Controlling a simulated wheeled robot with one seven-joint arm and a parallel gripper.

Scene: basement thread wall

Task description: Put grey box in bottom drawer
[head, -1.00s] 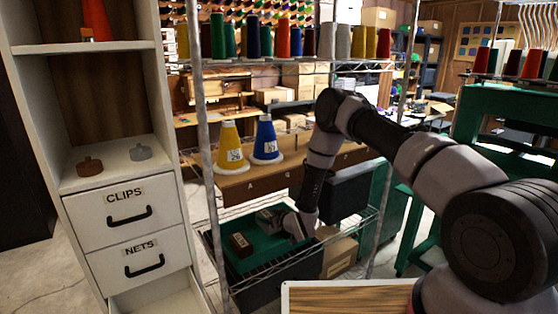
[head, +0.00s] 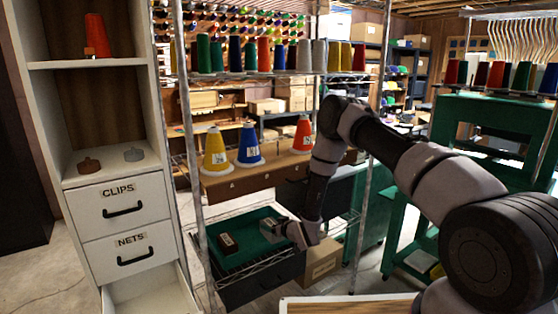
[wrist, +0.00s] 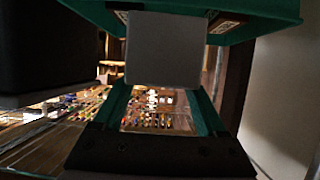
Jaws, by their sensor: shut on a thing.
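The grey box (head: 273,229) is in my gripper (head: 290,232), over the right part of the green-lined tray (head: 258,217) on the wire rack. I cannot tell whether the box still touches the tray. In the wrist view the grey box (wrist: 163,48) sits at the ends of the two fingers, and my gripper (wrist: 163,88) is shut on it. The bottom drawer (head: 165,292) of the white cabinet stands open, below the drawer labelled NETS (head: 130,240). Its visible inside is empty; its front is cut off by the frame.
A dark brown box (head: 228,244) lies in the tray's left part. A rack post (head: 191,150) stands between tray and cabinet. Yellow (head: 214,150), blue (head: 250,143) and orange (head: 302,134) cones stand on the shelf above. A wooden-topped surface (head: 350,305) is at the front.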

